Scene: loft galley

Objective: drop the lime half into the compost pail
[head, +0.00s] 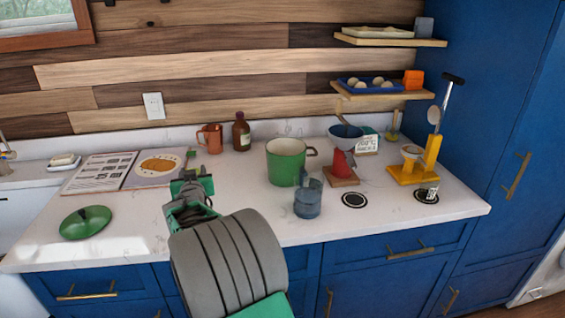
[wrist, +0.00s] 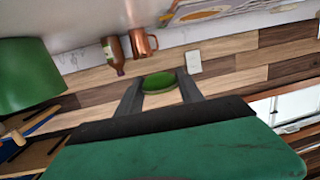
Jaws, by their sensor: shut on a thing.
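My gripper (head: 191,178) is shut on the lime half (wrist: 159,84), a rounded green piece between the two fingertips in the wrist view. In the head view my gripper is over the counter, left of the green open vessel (head: 287,165), apparently the compost pail. The vessel stands upright on the counter, with its rim open and a dark handle at its right. It also shows large at the left of the wrist view (wrist: 30,75). A green lid (head: 85,222) lies apart at the counter's left. The pail's bottom is hidden.
A copper mug (head: 210,138) and a brown bottle (head: 241,132) stand behind my gripper. A blue-grey jug (head: 308,200) stands in front of the pail. An open book (head: 128,170) lies at the left.

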